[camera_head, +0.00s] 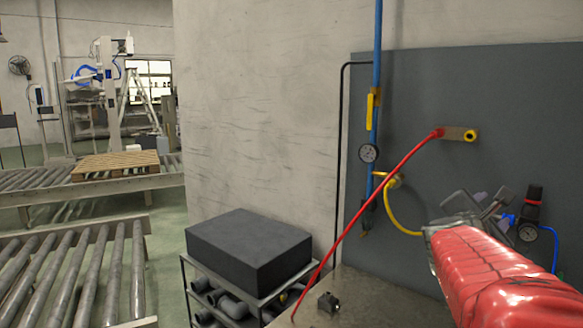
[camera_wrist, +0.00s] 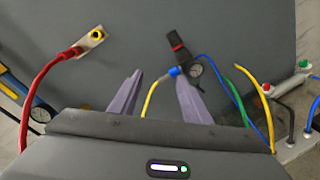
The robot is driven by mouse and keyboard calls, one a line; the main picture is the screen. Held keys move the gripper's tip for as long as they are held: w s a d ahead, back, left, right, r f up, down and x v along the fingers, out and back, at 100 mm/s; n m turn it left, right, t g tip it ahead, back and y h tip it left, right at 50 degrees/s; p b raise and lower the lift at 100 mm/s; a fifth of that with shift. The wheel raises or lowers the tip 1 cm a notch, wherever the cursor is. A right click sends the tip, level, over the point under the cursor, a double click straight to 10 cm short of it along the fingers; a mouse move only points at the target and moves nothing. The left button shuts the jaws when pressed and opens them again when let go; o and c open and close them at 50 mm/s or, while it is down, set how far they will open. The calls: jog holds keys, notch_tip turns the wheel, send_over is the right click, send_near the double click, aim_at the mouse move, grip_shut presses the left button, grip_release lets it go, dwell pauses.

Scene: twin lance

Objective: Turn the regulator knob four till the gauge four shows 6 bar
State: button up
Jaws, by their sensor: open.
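A regulator with a black knob (camera_head: 534,192) and a red band is mounted on the grey panel at the right. The knob also shows in the wrist view (camera_wrist: 178,47). Its small round gauge (camera_head: 527,232) sits just below; the gauge also shows in the wrist view (camera_wrist: 196,69), partly behind a finger. The needle is too small to read, and no number label is legible. My gripper (camera_head: 484,204) is open and empty, left of the knob in the head view. In the wrist view its fingers (camera_wrist: 159,80) point at the panel, with the knob beyond them, apart from both.
Another gauge (camera_head: 369,153) hangs on a blue pipe with a yellow lever (camera_head: 371,110). A red hose (camera_head: 365,190) runs from a panel fitting (camera_head: 460,134) to the bench (camera_head: 375,295). Blue, green and yellow hoses (camera_wrist: 225,70) hang right of the regulator. A black box (camera_head: 250,246) stands left.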

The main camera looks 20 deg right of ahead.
aim_at(534, 189)
jog(key=s+d+r+n+h, duration=0.1)
jog(key=s+d+n, duration=0.1)
jog(key=d+n, duration=0.5)
jog(key=d, duration=0.2)
jog(key=shift+s+d+r+n, duration=0.25)
jog(key=shift+s+d+n, duration=0.05)
jog(key=shift+s+d, duration=0.1)
jog(key=shift+x, duration=6.85)
jog(key=shift+w, duration=0.1)
jog(key=shift+c, duration=0.4)
jog(key=c, duration=1)
jog(key=shift+o, duration=0.2)
